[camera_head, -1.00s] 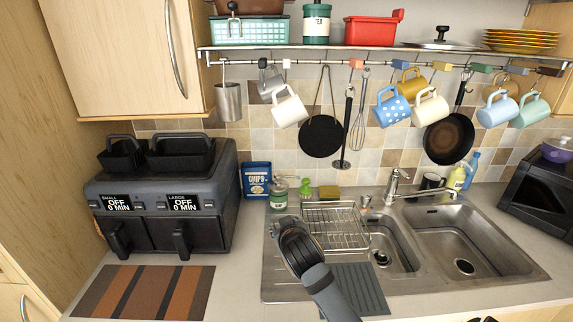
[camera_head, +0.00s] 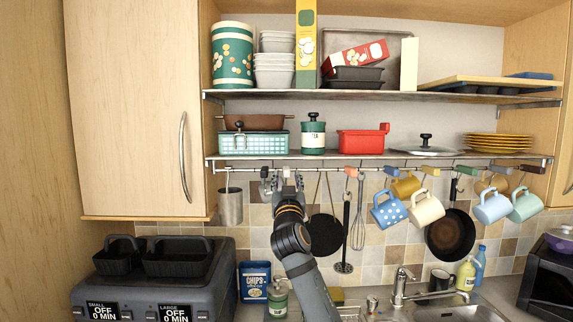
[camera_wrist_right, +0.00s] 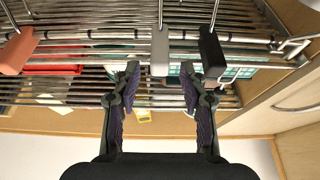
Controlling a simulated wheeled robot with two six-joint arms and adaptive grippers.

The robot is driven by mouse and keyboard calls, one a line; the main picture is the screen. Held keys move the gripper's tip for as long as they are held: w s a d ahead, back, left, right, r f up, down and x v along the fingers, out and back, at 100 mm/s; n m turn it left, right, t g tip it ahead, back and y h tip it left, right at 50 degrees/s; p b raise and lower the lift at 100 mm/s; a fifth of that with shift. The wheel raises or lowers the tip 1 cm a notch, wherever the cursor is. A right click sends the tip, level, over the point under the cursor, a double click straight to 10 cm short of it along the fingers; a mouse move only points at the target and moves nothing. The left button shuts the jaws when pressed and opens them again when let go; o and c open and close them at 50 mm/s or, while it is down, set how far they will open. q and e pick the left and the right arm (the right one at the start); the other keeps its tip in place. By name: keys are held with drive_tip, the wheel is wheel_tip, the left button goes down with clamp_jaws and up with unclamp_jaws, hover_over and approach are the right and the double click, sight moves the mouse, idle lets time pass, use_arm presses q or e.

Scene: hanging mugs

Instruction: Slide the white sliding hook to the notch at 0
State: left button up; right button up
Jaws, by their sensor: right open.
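The white sliding hook (camera_head: 286,172) hangs on the rail under the lower shelf, toward its left end. In the right wrist view the white hook (camera_wrist_right: 160,50) is a pale block between my fingertips, with no clear contact. My right gripper (camera_head: 282,184) is open and raised to the rail from below; its two fingers (camera_wrist_right: 160,76) stand either side of the white hook. A dark hook (camera_wrist_right: 211,52) lies just outside one finger. The notch at 0 cannot be made out. My left gripper is not in view.
An orange hook (camera_head: 351,171) and several coloured hooks sit farther right on the rail (camera_head: 325,167). A metal cup (camera_head: 230,206) hangs at the left, a black pan (camera_head: 325,233) and whisk (camera_head: 358,225) at the right. The cabinet door (camera_head: 130,110) is left.

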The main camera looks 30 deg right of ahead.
sight(287, 174)
drive_tip(key=p+x, duration=0.1)
drive_tip(key=x, duration=0.2)
drive_tip(key=shift+s+r, duration=0.1)
drive_tip(key=shift+s, duration=0.05)
drive_tip(key=shift+w+d, duration=0.2)
drive_tip(key=shift+w, duration=0.2)
drive_tip(key=shift+c, duration=0.5)
clamp_jaws()
